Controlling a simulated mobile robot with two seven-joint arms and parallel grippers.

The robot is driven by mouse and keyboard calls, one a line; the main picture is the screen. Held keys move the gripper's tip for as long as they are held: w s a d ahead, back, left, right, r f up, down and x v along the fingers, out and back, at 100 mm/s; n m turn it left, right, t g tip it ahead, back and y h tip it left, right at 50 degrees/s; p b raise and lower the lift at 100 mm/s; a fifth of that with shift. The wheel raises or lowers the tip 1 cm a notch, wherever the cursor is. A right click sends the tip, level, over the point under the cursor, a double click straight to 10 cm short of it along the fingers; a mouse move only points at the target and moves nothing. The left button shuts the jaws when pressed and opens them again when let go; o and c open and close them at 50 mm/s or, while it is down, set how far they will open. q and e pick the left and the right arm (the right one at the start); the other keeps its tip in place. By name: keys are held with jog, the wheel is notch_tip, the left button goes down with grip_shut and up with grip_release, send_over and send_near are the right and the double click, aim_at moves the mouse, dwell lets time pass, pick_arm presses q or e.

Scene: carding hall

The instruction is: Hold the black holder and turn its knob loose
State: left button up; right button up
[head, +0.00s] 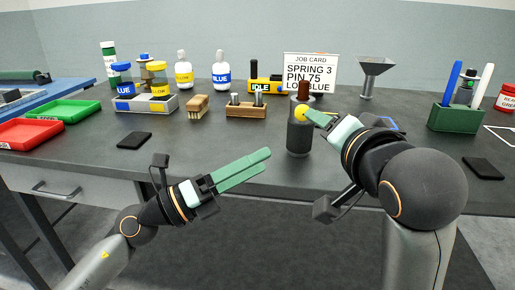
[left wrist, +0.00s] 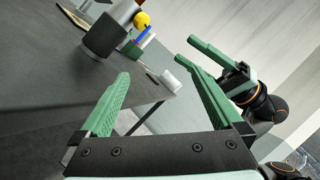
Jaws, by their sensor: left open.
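The black holder (head: 299,140) stands upright near the front edge of the dark table. A round yellow knob (head: 300,114) shows at its top; both holder (left wrist: 108,35) and knob (left wrist: 141,19) also show in the left wrist view. My left gripper (head: 267,160) is open and empty, to the left of the holder and lower, apart from it. My right gripper (head: 310,116) has a green finger overlapping the knob in the head view. In the left wrist view a gap shows between that finger (left wrist: 213,52) and the knob. Its other finger is not clear.
A wooden block with metal pins (head: 246,109), a brush (head: 197,106) and a job card (head: 310,70) stand behind. Black pads (head: 134,140) (head: 484,168) lie left and right. Red (head: 30,134) and green (head: 68,112) trays are far left.

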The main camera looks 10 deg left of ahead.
aim_at(301, 133)
pick_arm(q)
jog(key=w+m+y, duration=0.1)
jog(key=w+m, duration=0.1)
jog(key=w+f+m+y, duration=0.1)
jog(key=w+m+y, duration=0.1)
jog(key=w+m, duration=0.1)
jog(key=w+m+y, duration=0.1)
jog(key=w+m, duration=0.1)
jog(key=shift+w+f+t+y, duration=0.2)
jog(key=shift+w+t+y, duration=0.1)
jog(key=shift+w+t, duration=0.1)
jog(key=shift+w+a+m, duration=0.1)
jog(key=shift+w+m, duration=0.3)
jog(key=x, duration=1.2)
jog(key=shift+w, duration=0.2)
jog(key=shift+f, duration=0.1)
grip_shut()
dwell(0.4)
dwell(0.4)
